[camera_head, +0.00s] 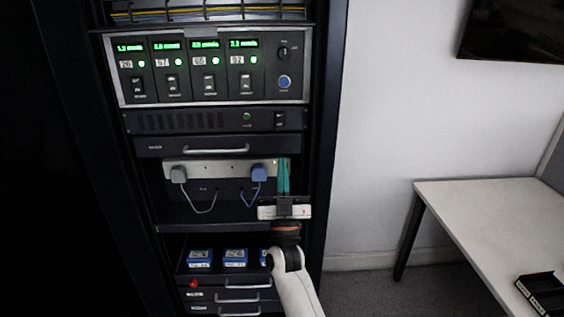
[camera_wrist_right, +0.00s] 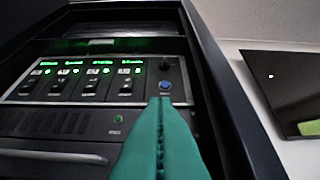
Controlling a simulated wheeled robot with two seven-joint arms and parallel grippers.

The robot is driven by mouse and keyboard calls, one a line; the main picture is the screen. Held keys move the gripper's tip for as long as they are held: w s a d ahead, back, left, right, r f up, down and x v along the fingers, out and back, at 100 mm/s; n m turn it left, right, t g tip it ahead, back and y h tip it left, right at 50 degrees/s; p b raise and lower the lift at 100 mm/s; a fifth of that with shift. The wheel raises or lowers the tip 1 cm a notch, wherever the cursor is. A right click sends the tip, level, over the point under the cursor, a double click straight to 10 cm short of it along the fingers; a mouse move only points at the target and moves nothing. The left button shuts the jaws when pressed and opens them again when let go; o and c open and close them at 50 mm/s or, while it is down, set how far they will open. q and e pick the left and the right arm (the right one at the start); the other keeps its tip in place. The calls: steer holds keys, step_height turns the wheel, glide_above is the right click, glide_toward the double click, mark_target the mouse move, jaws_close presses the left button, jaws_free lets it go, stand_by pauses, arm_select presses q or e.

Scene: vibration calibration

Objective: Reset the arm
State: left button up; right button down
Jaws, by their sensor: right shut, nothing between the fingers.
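My right gripper (camera_head: 284,176) has teal fingers and is raised in front of the rack, at the right end of the power strip. Its fingers are pressed together with nothing between them. They also fill the lower middle of the right wrist view (camera_wrist_right: 160,130), pointing toward the control panel (camera_wrist_right: 90,85). In the head view the panel (camera_head: 208,68) has several green displays, lit green lamps, switches, a black knob (camera_head: 284,50) and a blue button (camera_head: 284,82). In the wrist view the fingertips overlap the area just below the blue button (camera_wrist_right: 165,85); contact cannot be told. My left gripper is not in view.
A power strip (camera_head: 217,169) holds a grey plug (camera_head: 178,175) and a blue plug (camera_head: 259,173) with hanging cords. A white table (camera_head: 490,205) stands right, with a black tray (camera_head: 543,291). A dark screen hangs on the wall (camera_head: 512,30).

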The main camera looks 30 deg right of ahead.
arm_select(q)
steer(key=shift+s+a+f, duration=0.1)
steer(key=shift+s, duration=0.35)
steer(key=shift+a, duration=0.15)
